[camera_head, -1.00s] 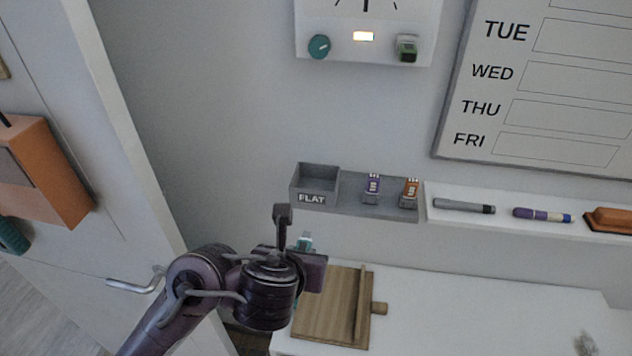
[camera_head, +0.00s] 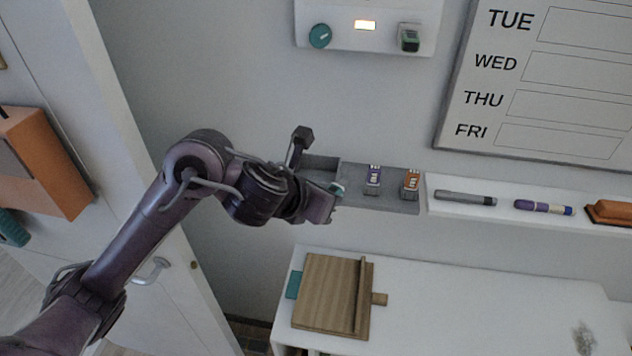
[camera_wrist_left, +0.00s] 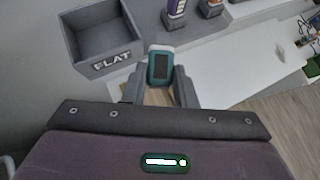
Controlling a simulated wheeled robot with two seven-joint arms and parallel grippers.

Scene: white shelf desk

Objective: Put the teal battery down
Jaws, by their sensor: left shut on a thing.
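The teal battery (camera_wrist_left: 160,68) is held between the fingers of my left gripper (camera_wrist_left: 161,84) in the left wrist view. In the head view my left gripper (camera_head: 328,200) is in front of the grey wall shelf, and only a small teal and white bit of the battery (camera_head: 338,188) shows. In the wrist view the battery is apart from the grey open bin marked FLAT (camera_wrist_left: 102,42), to the right of it. The bin looks empty. In the head view my arm hides most of the bin (camera_head: 322,162). My right gripper is not in view.
A purple battery (camera_head: 374,176) and an orange battery (camera_head: 411,181) stand on the grey shelf (camera_head: 392,204). Markers (camera_head: 465,198) lie on the white ledge to the right. Below, a wooden board (camera_head: 325,300) lies on the white desk (camera_head: 450,310). A door edge is at left.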

